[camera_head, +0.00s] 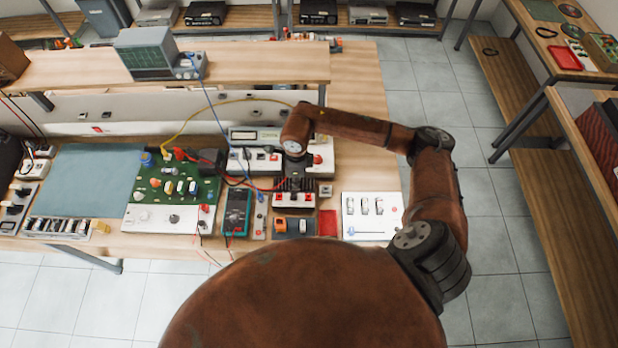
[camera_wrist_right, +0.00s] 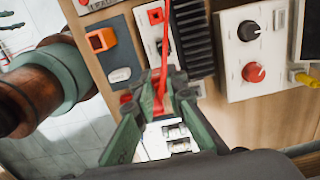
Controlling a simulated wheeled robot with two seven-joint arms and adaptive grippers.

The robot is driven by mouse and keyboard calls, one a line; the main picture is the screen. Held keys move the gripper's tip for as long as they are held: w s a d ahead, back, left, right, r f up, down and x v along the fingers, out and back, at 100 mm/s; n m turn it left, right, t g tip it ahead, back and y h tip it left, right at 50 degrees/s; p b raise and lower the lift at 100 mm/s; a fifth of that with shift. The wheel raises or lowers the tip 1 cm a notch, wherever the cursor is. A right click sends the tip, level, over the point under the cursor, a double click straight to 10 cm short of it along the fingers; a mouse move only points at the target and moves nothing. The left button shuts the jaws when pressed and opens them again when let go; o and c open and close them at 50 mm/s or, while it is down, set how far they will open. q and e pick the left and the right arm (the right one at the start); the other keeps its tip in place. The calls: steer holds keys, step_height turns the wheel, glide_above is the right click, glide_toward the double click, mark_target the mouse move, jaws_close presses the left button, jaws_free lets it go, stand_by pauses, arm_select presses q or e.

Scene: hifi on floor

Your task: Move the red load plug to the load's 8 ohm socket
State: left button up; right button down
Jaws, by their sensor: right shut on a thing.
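My right gripper (camera_wrist_right: 160,100) is shut on the red load plug (camera_wrist_right: 159,101), with its red lead running up from between the fingertips in the wrist view. The fingers hide much of the plug. In the head view my right gripper (camera_head: 294,184) is over the load (camera_head: 294,200), a white-fronted box with red sockets at the bench front. The wrist view shows the load's white socket panel (camera_wrist_right: 152,36) and black heat sink (camera_wrist_right: 191,38) just past the fingertips. I cannot tell whether the plug touches a socket, nor read the socket labels. My left gripper is out of view.
A teal multimeter (camera_head: 237,212) and green circuit board (camera_head: 172,184) lie left of the load. A dark module with an orange part (camera_head: 281,225) is in front. A white card (camera_head: 372,215) lies right. Loose leads cross the bench. A knobbed white box (camera_wrist_right: 253,52) stands behind.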

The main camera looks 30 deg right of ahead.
steer(key=d+f+m+p, duration=0.25)
steer(key=m+p, duration=0.45)
steer(key=m, duration=0.8)
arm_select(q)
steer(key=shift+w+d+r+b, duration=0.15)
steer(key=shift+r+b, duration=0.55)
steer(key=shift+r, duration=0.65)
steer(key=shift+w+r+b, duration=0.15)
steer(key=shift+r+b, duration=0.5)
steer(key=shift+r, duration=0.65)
arm_select(e)
steer(key=m, duration=0.3)
glide_above(308, 198)
steer(key=shift+w+d+f, duration=0.1)
steer(key=shift+w+f, duration=0.05)
steer(key=shift+f, duration=1.1)
steer(key=shift+w+d+f, duration=0.1)
steer(key=shift+f, duration=1.1)
arm_select(q)
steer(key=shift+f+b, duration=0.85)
steer(key=shift+b, duration=0.05)
arm_select(e)
steer(key=shift+f, duration=0.95)
steer(key=c, duration=1.9)
jaws_free()
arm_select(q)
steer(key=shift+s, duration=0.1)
